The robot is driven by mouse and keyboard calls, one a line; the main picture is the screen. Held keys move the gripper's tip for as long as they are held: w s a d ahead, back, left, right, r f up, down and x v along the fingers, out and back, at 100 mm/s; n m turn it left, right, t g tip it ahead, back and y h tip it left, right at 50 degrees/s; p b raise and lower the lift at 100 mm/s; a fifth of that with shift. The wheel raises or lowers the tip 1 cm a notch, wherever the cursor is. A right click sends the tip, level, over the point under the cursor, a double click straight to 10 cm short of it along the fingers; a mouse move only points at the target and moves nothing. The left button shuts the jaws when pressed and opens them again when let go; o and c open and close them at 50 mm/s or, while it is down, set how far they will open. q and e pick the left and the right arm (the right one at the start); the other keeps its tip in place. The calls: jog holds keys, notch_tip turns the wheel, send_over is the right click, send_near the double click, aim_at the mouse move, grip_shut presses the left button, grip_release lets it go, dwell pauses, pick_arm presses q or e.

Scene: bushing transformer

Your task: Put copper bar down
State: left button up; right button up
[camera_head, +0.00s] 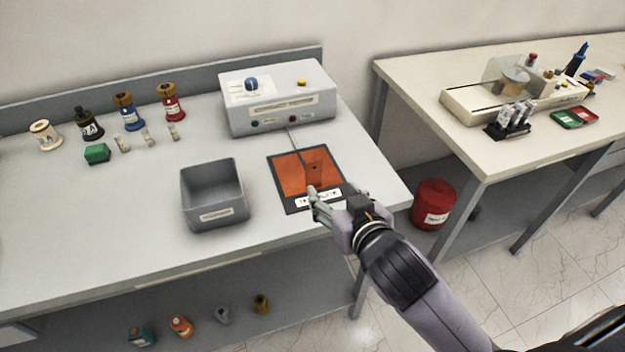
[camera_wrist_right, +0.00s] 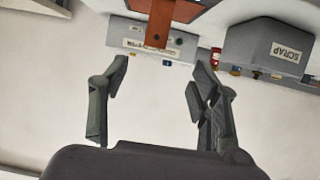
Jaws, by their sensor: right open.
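A copper bar (camera_head: 315,164) with a dark hole is on the orange, dark-bordered mat (camera_head: 285,172) near the table's front right. I cannot tell whether it stands or lies flat. My right gripper (camera_head: 316,203) is at the mat's front edge, over its white label, and hides part of it. In the right wrist view the right gripper (camera_wrist_right: 158,78) is open, with nothing between its fingers. The bar (camera_wrist_right: 159,24) shows there beyond the fingertips, apart from them. My left gripper is not in view.
A grey bin (camera_head: 213,195) labelled SCRAP in the wrist view stands left of the mat. A grey control box (camera_head: 277,98) is behind it. Several spools and a green block (camera_head: 97,153) are at the back left. A second table (camera_head: 420,82) is at right, with a red bucket (camera_head: 433,205) below.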

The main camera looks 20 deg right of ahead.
aim_at(314, 168)
jog(key=p+x, duration=0.1)
jog(key=x, duration=0.9)
jog(key=shift+w+f, duration=0.2)
jog(key=shift+w, duration=0.05)
jog(key=x, duration=0.1)
jog(key=p+x, duration=0.1)
jog(key=x, duration=0.2)
jog(key=shift+d+f, duration=0.15)
jog(key=shift+d, duration=0.15)
jog(key=shift+w+f+p, duration=0.2)
jog(key=shift+w+p, duration=0.1)
jog(key=shift+w, duration=0.15)
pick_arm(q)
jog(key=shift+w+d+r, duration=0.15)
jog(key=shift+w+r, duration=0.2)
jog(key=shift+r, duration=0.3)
pick_arm(e)
jog(key=shift+c, duration=0.4)
grip_shut()
jog(key=shift+r, duration=0.1)
